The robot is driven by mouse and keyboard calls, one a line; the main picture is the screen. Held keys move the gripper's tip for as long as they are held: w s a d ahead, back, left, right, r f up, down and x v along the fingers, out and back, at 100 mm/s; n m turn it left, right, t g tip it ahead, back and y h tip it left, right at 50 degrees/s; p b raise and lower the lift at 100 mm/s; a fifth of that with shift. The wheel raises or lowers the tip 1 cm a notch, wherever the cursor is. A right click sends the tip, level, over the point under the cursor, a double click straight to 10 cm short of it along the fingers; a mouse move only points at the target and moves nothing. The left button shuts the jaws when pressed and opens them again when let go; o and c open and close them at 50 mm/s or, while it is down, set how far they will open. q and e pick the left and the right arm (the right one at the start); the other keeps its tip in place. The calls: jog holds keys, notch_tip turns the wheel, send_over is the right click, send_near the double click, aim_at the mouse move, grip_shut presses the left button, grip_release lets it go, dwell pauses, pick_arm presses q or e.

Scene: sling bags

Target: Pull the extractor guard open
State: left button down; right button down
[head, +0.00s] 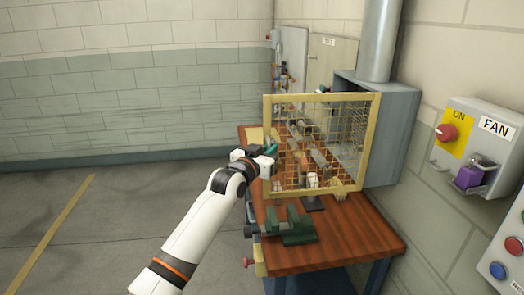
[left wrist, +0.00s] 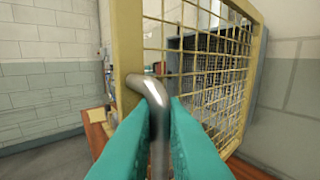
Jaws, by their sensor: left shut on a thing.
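The extractor guard (head: 320,100) is a yellow-framed wire mesh panel standing over the wooden bench in front of the grey extractor hood. It also shows close up in the left wrist view (left wrist: 128,60). A bent metal handle (left wrist: 150,90) sits at the guard's left upright. My left gripper (head: 268,150) is at the guard's left edge in the head view. Its teal fingers (left wrist: 160,125) are shut on the metal handle, one on each side of it. My right gripper is in neither view.
The wooden bench (head: 345,240) carries a green vise (head: 290,228) near its front. The grey hood (head: 395,125) with its duct stands behind the guard. A fan switch box (head: 480,145) is on the right wall. Open floor (head: 110,220) lies left of the bench.

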pick_arm(q)
jog(key=shift+r, duration=0.1)
jog(key=c, duration=1.8)
grip_release()
jog(key=shift+d, duration=0.2)
jog(key=shift+a, duration=0.15)
jog(key=shift+b+v, duration=1.5)
jog(key=shift+v, duration=4.45)
